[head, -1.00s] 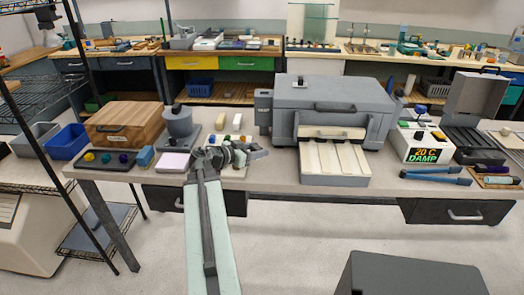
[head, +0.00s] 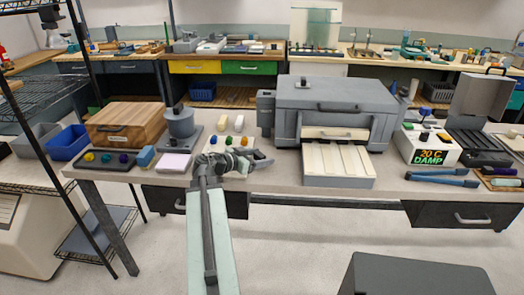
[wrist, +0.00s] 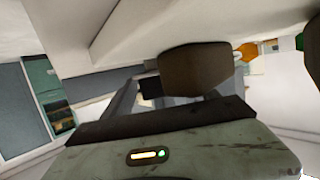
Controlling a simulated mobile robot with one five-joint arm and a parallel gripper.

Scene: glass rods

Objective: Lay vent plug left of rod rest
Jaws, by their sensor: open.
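My gripper (head: 262,159) is open over the front edge of the bench, right of the pale pad. In the wrist view a dark blunt finger (wrist: 195,70) fills the middle and nothing shows held. Small pieces with red (head: 213,140), orange (head: 229,140) and green (head: 241,140) parts stand on the bench just behind my gripper. I cannot tell which piece is the vent plug. Orange (wrist: 248,50) and green (wrist: 300,42) parts also show in the wrist view. Two cream blocks (head: 223,123) lie farther back. I cannot pick out the rod rest for certain.
A grey oven (head: 325,105) with a slatted cream tray (head: 338,163) stands right of my gripper. A display box (head: 428,146) is farther right.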

